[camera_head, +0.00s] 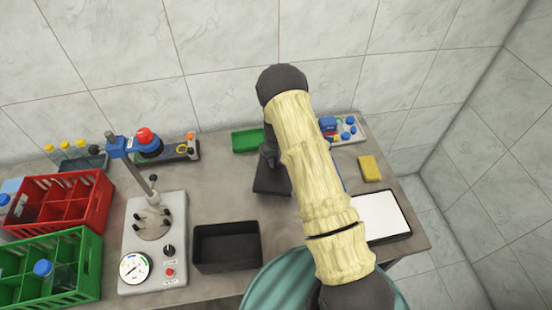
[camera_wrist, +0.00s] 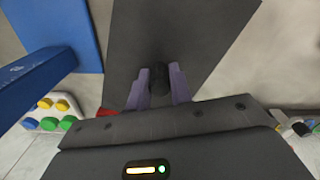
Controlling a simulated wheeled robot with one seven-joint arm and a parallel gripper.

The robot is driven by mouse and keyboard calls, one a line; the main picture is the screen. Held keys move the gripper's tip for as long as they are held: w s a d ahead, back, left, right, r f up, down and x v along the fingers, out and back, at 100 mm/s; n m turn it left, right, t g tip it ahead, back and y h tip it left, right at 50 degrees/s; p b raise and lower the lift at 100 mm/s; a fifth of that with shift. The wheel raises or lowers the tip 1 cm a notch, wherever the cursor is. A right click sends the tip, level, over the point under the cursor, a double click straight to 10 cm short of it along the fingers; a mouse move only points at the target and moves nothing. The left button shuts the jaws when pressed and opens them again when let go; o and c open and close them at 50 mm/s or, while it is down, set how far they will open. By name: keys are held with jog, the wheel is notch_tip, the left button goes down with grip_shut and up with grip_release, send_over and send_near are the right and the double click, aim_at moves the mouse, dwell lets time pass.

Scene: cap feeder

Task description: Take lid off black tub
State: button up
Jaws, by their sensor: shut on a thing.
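A flat dark lid (camera_wrist: 190,35) fills the upper middle of the wrist view, with a small black knob (camera_wrist: 160,80) on it. My gripper (camera_wrist: 160,88) has its two purple-grey fingers closed on either side of this knob. In the head view the dark tub with its lid (camera_head: 270,185) lies below my gripper, partly hidden by my arm. I cannot tell whether the lid rests on the tub or is raised from it.
An open black bin (camera_head: 226,246) stands at the front, right of the grey gauge device (camera_head: 155,240). Red (camera_head: 70,180) and green (camera_head: 45,240) crates are at left. A green tray (camera_head: 246,141), yellow sponge (camera_head: 370,168) and white-topped panel (camera_head: 381,216) are around my arm.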

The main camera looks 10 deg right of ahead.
aim_at(276, 167)
jog(key=shift+f+b, duration=1.25)
jog(key=shift+f, duration=0.85)
jog(key=o, duration=1)
jog(key=shift+o, duration=0.4)
jog(key=o, duration=0.3)
jog(key=shift+o, duration=0.2)
jog(key=shift+r+p, duration=2.7)
jog(key=shift+r, duration=2.3)
